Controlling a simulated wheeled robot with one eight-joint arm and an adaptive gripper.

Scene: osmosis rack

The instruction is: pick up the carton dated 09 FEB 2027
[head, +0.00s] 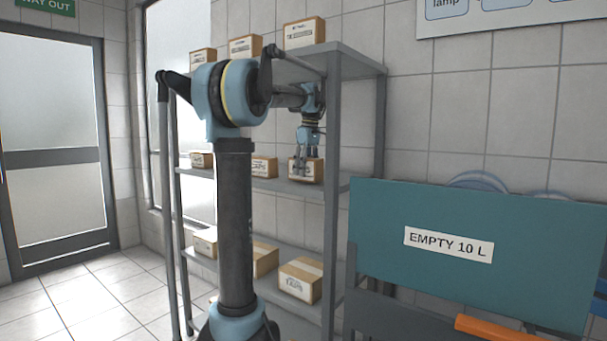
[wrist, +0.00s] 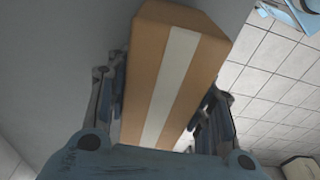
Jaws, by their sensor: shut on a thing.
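My gripper (head: 306,165) is at the right end of the rack's middle shelf. It is shut on a small brown carton (head: 318,171), with fingers pointing down around it. In the wrist view the held carton (wrist: 172,75) lies between the two fingers, showing a brown face with a pale tape strip. The carton appears at shelf level; I cannot tell if it still touches the shelf. Its label is partly behind the fingers and its date is not readable. Two other cartons stand on the same shelf, one just left (head: 264,167) and one farther left (head: 202,160).
The grey rack has three cartons on its top shelf (head: 340,60) and several on its lower shelf (head: 300,279). A right front post (head: 332,150) stands close beside my gripper. Floor at left (head: 90,290) is clear.

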